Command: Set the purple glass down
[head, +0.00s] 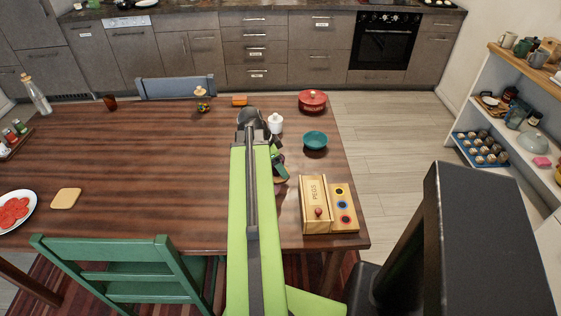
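No clearly purple glass shows in the head view. A small dark reddish-brown glass (109,102) stands upright at the far left of the wooden table (150,150); I cannot tell whether it is the one named. My lime-green arm reaches forward over the table. What looks like part of my gripper (279,168) shows just right of the arm, dark and green. The rest is hidden behind the arm, so its fingers and anything in them cannot be seen.
On the table's right are a wooden pegs box (316,203), a teal bowl (315,140), a white lidded jar (275,123) and a red pot (312,101). A plate of red slices (13,209) lies left. Green chair (120,270) stands in front. The table's left-middle is clear.

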